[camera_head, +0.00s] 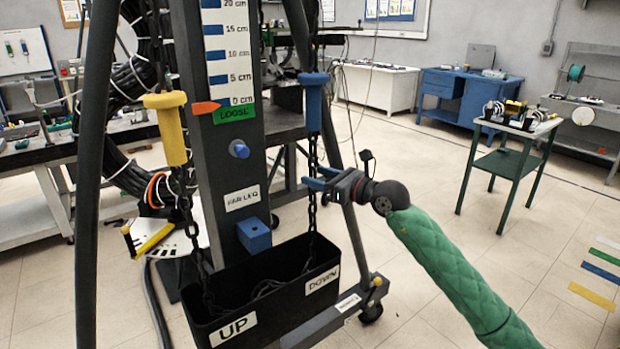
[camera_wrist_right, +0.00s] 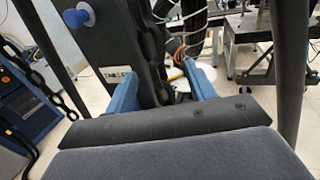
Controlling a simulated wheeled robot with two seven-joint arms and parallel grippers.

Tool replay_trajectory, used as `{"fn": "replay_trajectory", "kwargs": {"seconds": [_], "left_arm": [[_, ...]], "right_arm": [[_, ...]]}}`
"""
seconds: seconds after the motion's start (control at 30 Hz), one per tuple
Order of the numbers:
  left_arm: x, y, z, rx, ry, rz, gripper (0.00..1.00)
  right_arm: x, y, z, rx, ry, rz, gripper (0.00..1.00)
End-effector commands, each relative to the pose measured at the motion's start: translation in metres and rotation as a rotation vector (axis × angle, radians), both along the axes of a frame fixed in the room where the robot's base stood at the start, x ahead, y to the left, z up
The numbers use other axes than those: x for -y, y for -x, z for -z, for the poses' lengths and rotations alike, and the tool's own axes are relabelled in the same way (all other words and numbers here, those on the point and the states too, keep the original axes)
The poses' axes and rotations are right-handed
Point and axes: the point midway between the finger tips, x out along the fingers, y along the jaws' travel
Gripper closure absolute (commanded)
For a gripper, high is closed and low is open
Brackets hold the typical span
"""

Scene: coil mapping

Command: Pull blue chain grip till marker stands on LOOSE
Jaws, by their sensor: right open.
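The blue chain grip (camera_head: 313,102) hangs upright on a dark chain (camera_head: 312,222) at the right of the grey column. The orange marker (camera_head: 205,108) points at the scale just under the 0 cm line, at the top edge of the green LOOSE label (camera_head: 234,114). My right gripper (camera_head: 316,180) is open at the chain, a little below the blue grip. In the right wrist view a dark chain (camera_wrist_right: 153,55) shows between its blue fingers (camera_wrist_right: 163,88); I cannot tell whether they touch it. My left gripper is out of view.
A yellow chain grip (camera_head: 168,128) hangs on the left chain. A black bin (camera_head: 262,302) labelled UP and DOWN sits below. Grey frame legs (camera_head: 95,180) stand at either side. A blue knob (camera_head: 239,149) sticks out of the column.

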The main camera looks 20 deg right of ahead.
Motion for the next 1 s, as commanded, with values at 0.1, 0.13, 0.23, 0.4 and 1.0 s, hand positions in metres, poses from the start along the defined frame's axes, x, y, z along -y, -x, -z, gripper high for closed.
{"fn": "replay_trajectory", "kwargs": {"seconds": [0.1,0.13,0.23,0.4,1.0], "left_arm": [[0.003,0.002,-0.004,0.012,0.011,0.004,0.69],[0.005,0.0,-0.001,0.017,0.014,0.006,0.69],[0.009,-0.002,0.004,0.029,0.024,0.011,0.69],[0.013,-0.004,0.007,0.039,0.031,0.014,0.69],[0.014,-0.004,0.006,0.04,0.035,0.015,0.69]], "right_arm": [[0.011,0.015,0.004,-0.001,0.002,0.0,0.45],[0.014,0.018,0.005,-0.002,0.001,0.0,0.45],[0.02,0.025,0.003,-0.002,0.0,0.0,0.45],[0.024,0.031,0.002,-0.002,0.0,-0.001,0.45],[0.026,0.031,-0.014,0.052,-0.061,0.009,0.45]]}}
